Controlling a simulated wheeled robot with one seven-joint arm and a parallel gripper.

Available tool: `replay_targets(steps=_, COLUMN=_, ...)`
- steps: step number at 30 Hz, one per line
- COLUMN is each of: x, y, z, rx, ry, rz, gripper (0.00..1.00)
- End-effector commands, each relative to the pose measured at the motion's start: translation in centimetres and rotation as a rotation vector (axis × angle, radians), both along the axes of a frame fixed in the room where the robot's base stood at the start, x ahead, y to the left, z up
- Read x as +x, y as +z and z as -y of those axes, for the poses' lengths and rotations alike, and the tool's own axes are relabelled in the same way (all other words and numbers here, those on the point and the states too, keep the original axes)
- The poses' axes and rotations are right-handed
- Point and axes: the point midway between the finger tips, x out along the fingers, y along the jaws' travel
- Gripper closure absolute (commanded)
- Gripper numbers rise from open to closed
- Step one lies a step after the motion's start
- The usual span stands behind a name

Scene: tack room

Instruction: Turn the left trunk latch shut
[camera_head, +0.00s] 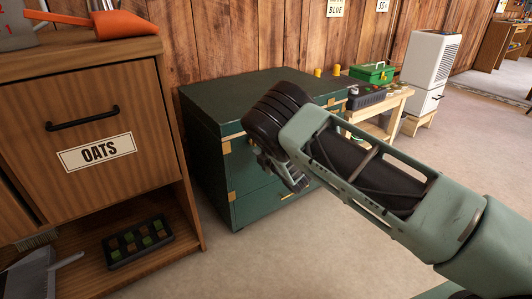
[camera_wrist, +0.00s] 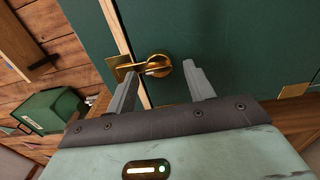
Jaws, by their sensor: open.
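The green trunk (camera_head: 225,95) stands against the plank wall, with brass fittings on its front. In the wrist view its green front (camera_wrist: 230,35) fills the top, crossed by a light wooden strip. A brass latch (camera_wrist: 157,66) sits there, its lever pointing left from a round base across the strip to a brass plate (camera_wrist: 124,68). My gripper (camera_wrist: 161,72) is open, with one finger on each side of the latch; I cannot tell whether either touches it. In the head view my gripper (camera_head: 287,172) is before the trunk's front, and my wrist hides the latch.
An OATS cabinet (camera_head: 85,125) stands close on the left, with an orange scoop (camera_head: 125,24) on top and a black tray (camera_head: 138,243) on its low shelf. A wooden bench (camera_head: 385,112) with a green box (camera_head: 372,72) is beyond the trunk. The floor before the trunk is clear.

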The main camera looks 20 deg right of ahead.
Motion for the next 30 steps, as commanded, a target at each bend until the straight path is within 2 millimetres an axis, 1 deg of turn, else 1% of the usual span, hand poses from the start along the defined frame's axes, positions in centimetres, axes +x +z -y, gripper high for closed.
replay_targets(steps=5, x=-2.2, y=0.3, z=0.7, rx=-0.001, ry=-0.001, rz=-0.004, gripper=0.47)
replay_targets(steps=15, x=-9.8, y=0.2, z=3.2, rx=-0.002, ry=-0.001, rz=-0.007, gripper=0.47)
replay_targets(steps=21, x=-13.7, y=0.2, z=4.5, rx=-0.003, ry=-0.001, rz=-0.005, gripper=0.47)
replay_targets(steps=25, x=-15.3, y=0.0, z=5.0, rx=-0.002, ry=-0.001, rz=-0.005, gripper=0.47)
replay_targets(steps=30, x=-16.3, y=0.0, z=5.3, rx=-0.002, ry=-0.001, rz=-0.002, gripper=0.47)
